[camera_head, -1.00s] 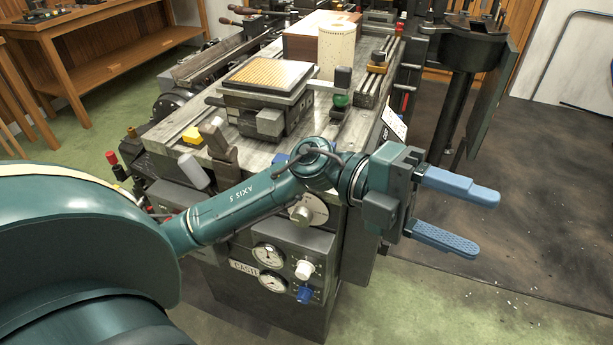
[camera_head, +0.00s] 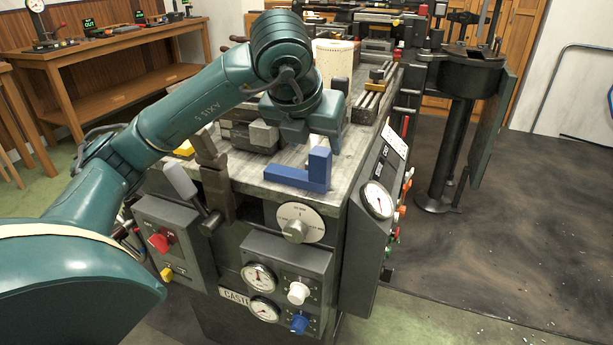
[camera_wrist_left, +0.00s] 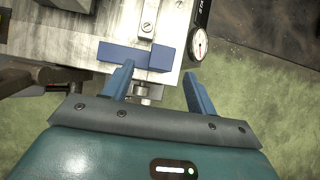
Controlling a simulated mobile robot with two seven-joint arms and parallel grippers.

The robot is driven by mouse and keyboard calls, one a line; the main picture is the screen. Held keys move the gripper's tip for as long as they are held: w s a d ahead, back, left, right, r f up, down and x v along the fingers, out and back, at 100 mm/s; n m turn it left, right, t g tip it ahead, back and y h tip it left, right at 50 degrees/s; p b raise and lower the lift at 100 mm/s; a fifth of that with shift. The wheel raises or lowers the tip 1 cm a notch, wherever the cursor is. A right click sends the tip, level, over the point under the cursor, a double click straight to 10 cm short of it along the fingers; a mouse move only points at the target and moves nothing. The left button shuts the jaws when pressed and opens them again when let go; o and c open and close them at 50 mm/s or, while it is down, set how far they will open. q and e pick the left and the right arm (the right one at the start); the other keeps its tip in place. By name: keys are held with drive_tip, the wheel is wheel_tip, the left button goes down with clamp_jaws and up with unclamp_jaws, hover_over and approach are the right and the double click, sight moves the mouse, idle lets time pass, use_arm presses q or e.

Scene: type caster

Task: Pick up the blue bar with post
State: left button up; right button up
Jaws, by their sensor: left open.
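The blue bar with post (camera_head: 293,178) lies on the grey worktop of the machine, near its front edge. Its post stands up at the bar's right end. In the left wrist view the blue bar with post (camera_wrist_left: 120,53) is just beyond my fingertips, its darker post end lying between them in the picture. My left gripper (camera_head: 328,125) is above and behind the bar in the head view, with its fingers partly hidden by its own body. The left gripper (camera_wrist_left: 159,70) is open and empty in the wrist view. My right gripper is not in view.
A brown lever block (camera_head: 214,175) stands left of the bar. Dials and knobs (camera_head: 294,229) cover the front. Open floor lies right.

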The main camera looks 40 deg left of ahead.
sight(320, 151)
use_arm(q)
drive_tip(key=x, duration=0.7)
drive_tip(key=shift+w, duration=0.4)
drive_tip(key=c, duration=1.1)
